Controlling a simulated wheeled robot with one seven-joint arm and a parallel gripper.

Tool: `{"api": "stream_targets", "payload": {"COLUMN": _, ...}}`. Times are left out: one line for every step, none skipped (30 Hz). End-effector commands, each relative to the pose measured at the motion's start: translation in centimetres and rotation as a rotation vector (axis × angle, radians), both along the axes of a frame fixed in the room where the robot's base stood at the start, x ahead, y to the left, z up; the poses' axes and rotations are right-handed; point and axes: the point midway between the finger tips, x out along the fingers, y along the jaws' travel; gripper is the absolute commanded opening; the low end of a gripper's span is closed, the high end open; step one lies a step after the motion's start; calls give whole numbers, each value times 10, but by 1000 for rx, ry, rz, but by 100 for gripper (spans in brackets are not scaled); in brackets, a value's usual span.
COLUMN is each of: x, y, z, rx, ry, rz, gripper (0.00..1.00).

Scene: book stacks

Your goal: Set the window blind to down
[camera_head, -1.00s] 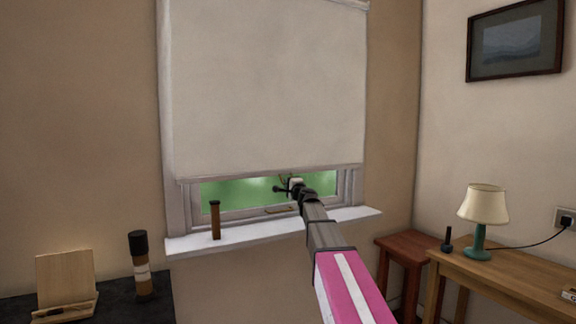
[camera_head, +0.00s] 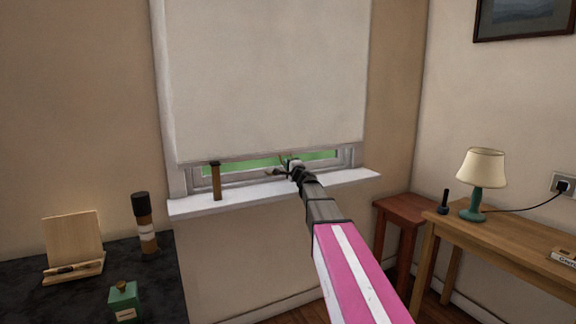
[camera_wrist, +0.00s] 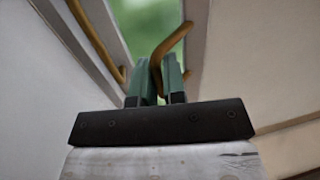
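The cream window blind (camera_head: 265,75) hangs over most of the window in the head view. Its straight bottom edge is a little above the sill, leaving a narrow strip of glass with green outside. My gripper (camera_head: 290,163) is at that edge, right of its middle. In the wrist view my gripper's green fingers (camera_wrist: 158,82) are closed around a bent brass pull (camera_wrist: 172,42). The pull's lower end is hidden between the fingers. The blind's fabric (camera_wrist: 265,60) seems to fill the right of the wrist view.
A brown cylinder (camera_head: 216,182) stands on the white sill (camera_head: 250,194), left of my gripper. A brass window handle (camera_wrist: 98,38) is close by in the wrist view. A dark counter (camera_head: 80,290) is at lower left; a desk (camera_head: 500,240) with a lamp (camera_head: 481,172) is at right.

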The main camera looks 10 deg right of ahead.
Motion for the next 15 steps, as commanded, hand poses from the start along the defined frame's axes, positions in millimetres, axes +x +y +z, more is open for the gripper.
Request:
{"api": "stream_targets", "payload": {"x": -1, "y": 1, "z": 0, "rx": -2, "ry": -2, "rz": 3, "gripper": 26}}
{"api": "stream_targets", "payload": {"x": -1, "y": 1, "z": 0, "rx": -2, "ry": -2, "rz": 2, "gripper": 33}}
{"api": "stream_targets", "payload": {"x": -1, "y": 1, "z": 0, "rx": -1, "ry": -1, "rz": 2, "gripper": 33}}
{"api": "stream_targets", "payload": {"x": -1, "y": 1, "z": 0, "rx": -1, "ry": -1, "rz": 2, "gripper": 33}}
{"api": "stream_targets", "payload": {"x": -1, "y": 1, "z": 0, "rx": -1, "ry": 0, "rz": 1, "gripper": 33}}
{"api": "stream_targets", "payload": {"x": 0, "y": 0, "z": 0, "rx": -1, "ry": 0, "rz": 1, "gripper": 33}}
{"api": "stream_targets", "payload": {"x": 0, "y": 0, "z": 0, "rx": 0, "ry": 0, "rz": 1, "gripper": 33}}
{"api": "stream_targets", "payload": {"x": 0, "y": 0, "z": 0, "rx": 0, "ry": 0, "rz": 1, "gripper": 33}}
{"api": "stream_targets", "payload": {"x": 0, "y": 0, "z": 0, "rx": 0, "ry": 0, "rz": 0, "gripper": 33}}
{"api": "stream_targets", "payload": {"x": 0, "y": 0, "z": 0, "rx": 0, "ry": 0, "rz": 0, "gripper": 33}}
{"api": "stream_targets", "payload": {"x": -1, "y": 0, "z": 0, "rx": 0, "ry": 0, "rz": 0, "gripper": 33}}
{"api": "stream_targets", "payload": {"x": -2, "y": 0, "z": 0, "rx": 0, "ry": 0, "rz": 0, "gripper": 33}}
{"api": "stream_targets", "payload": {"x": -3, "y": -1, "z": 0, "rx": 0, "ry": 0, "rz": 0, "gripper": 33}}
{"api": "stream_targets", "payload": {"x": -5, "y": -1, "z": 0, "rx": 0, "ry": 0, "rz": 0, "gripper": 33}}
{"api": "stream_targets", "payload": {"x": -7, "y": -2, "z": -1, "rx": 0, "ry": 0, "rz": 0, "gripper": 33}}
